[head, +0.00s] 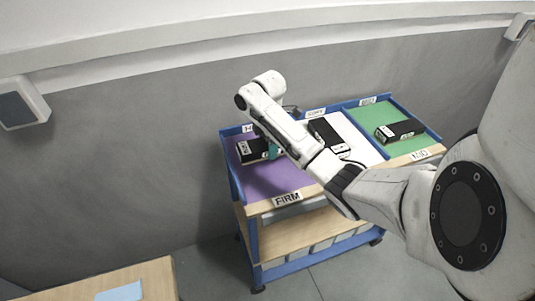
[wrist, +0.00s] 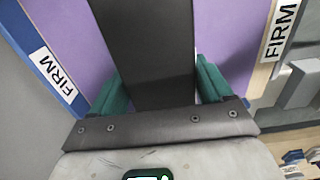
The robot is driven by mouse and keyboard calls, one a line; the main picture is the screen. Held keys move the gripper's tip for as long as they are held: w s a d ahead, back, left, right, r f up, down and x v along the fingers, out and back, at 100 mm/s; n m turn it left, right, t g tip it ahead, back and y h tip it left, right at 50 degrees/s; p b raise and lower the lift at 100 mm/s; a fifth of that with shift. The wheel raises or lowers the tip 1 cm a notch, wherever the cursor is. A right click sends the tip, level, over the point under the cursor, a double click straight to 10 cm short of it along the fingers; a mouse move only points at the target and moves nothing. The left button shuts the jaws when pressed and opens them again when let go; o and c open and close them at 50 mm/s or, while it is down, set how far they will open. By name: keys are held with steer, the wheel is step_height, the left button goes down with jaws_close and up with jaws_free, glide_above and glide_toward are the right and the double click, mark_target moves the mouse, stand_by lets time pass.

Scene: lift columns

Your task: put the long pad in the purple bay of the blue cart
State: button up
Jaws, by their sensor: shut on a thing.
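The blue cart (head: 262,277) has a purple bay (head: 272,182) at the left of its top, with FIRM labels at its front and back. My gripper (head: 270,150) is over the purple bay, its green fingers (wrist: 160,88) shut on the sides of a long black pad (wrist: 148,40). The held pad also shows in the head view (head: 252,151), with a white label on its left end. It lies within the purple bay's outline; I cannot tell whether it touches the bay floor. My arm hides part of it.
A black pad (head: 323,131) lies in the white middle bay (head: 358,146), and another black pad (head: 401,131) in the green right bay (head: 375,112). Blue rims divide the bays. A grey wall (head: 140,130) stands behind. A wooden table (head: 158,283) is at the lower left.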

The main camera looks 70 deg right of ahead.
steer(key=shift+w+d+f, duration=0.2)
steer(key=shift+d+f, duration=0.05)
steer(key=shift+f, duration=0.1)
steer(key=shift+f+p, duration=0.45)
steer(key=shift+f, duration=1.05)
steer(key=shift+f, duration=0.1)
steer(key=o, duration=1.3)
steer(key=shift+f, duration=0.1)
step_height(320, 180, up, 12)
steer(key=shift+r+p, duration=0.2)
steer(key=shift+p, duration=0.65)
